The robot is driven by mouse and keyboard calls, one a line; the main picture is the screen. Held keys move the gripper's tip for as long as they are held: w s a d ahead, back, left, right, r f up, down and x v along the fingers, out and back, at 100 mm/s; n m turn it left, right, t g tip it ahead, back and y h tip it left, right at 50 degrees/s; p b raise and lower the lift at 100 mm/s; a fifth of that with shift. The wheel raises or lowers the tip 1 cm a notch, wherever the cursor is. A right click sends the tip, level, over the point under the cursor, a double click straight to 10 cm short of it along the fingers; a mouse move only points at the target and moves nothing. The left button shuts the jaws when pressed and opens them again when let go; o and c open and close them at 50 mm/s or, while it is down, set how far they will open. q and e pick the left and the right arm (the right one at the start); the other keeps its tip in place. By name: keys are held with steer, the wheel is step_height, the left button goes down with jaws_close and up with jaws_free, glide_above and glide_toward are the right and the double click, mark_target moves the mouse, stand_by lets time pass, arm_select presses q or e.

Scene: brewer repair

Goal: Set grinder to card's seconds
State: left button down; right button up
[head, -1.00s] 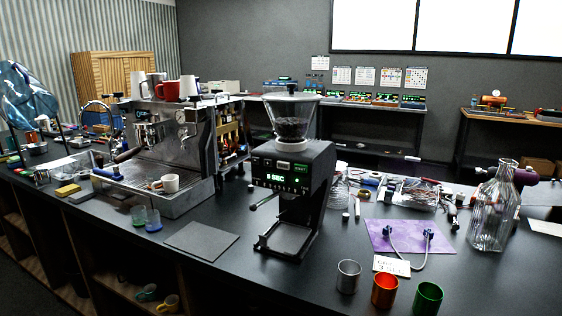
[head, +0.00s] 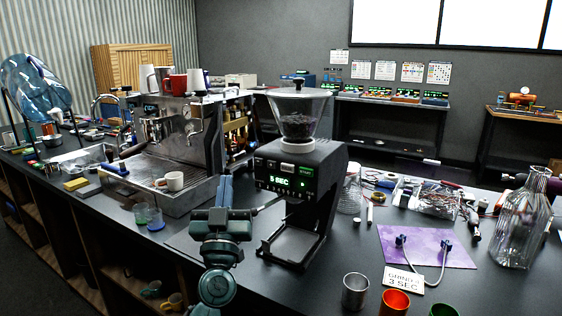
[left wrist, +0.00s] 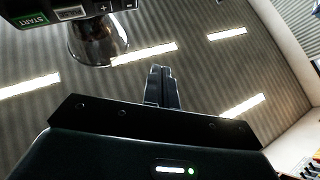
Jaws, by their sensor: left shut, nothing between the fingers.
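The black grinder (head: 300,165) stands on the counter with a clear hopper of beans on top. Its green display (head: 279,182) seems to read 5 SEC. A white card (head: 404,280) in front of the purple mat reads GRIND 3 SEC. My left gripper (head: 226,183) is shut and empty, fingers up, in front of and left of the grinder, apart from it. In the left wrist view, the shut fingers (left wrist: 161,75) show below the grinder's green START button (left wrist: 28,18), plus button (left wrist: 102,7) and minus button (left wrist: 129,4). My right gripper is out of view.
An espresso machine (head: 172,150) stands left of the grinder. Steel (head: 355,292), orange (head: 396,302) and green (head: 443,311) cups stand at the front.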

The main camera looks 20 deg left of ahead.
mark_target(259, 162)
arm_select(q)
steer(key=shift+a+r, duration=0.1)
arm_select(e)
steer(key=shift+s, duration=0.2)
arm_select(q)
steer(key=w+b, duration=0.3)
steer(key=w, duration=0.5)
steer(key=shift+w+d+b, duration=0.3)
steer(key=shift+w+d, duration=0.05)
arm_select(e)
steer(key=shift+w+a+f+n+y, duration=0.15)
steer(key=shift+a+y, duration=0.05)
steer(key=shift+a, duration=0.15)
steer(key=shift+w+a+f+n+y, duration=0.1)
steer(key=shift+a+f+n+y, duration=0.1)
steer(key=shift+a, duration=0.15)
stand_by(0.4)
arm_select(q)
steer(key=shift+w, duration=0.1)
stand_by(0.7)
steer(key=shift+w, duration=0.3)
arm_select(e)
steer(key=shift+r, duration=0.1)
